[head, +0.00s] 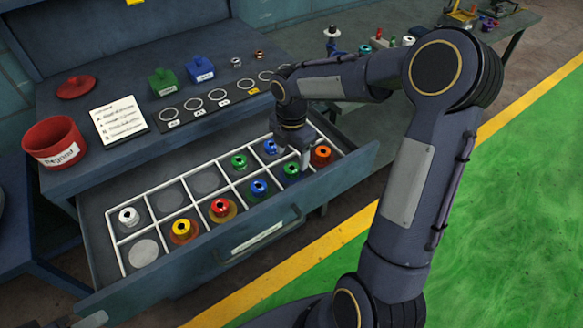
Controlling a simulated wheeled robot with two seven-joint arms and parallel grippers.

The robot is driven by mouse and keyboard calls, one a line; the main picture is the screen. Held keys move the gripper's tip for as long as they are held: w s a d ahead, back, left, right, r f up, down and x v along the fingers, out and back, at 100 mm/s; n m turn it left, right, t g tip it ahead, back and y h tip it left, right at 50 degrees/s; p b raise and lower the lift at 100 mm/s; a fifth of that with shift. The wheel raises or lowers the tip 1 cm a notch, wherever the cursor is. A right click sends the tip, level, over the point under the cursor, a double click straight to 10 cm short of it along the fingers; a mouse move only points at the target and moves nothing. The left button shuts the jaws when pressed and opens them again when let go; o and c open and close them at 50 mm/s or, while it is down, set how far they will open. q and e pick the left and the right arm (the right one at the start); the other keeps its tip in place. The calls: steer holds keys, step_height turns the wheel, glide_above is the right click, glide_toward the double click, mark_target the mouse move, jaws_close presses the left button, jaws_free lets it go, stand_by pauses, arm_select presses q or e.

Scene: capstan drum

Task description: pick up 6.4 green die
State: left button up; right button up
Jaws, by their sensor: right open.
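A green die (291,171) sits in the front row of the open drawer (340,187), between a blue die (259,188) and an orange die (322,154). Another green die (239,162) sits in the back row, beside a second blue die (270,148). Size marks on the dies are too small to read. My right gripper (304,160) points down over the drawer, just beside the front green die. It is open, with nothing seen between its fingers; one pale finger shows and the rest is partly hidden by its own body. My left gripper is not visible.
White dividers part the drawer, which also holds red (222,208), yellow (183,228) and white (129,216) dies. Several compartments are empty. On the bench above are a red bin (54,142), a note card (119,119), green and blue blocks, and a ring strip (194,103).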

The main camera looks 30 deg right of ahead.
mark_target(291, 168)
step_height(291, 168, down, 5)
steer(key=shift+w+f+p, duration=0.1)
steer(key=shift+p, duration=0.25)
steer(key=c, duration=1.2)
steer(key=shift+r, duration=0.2)
steer(key=shift+c, duration=0.2)
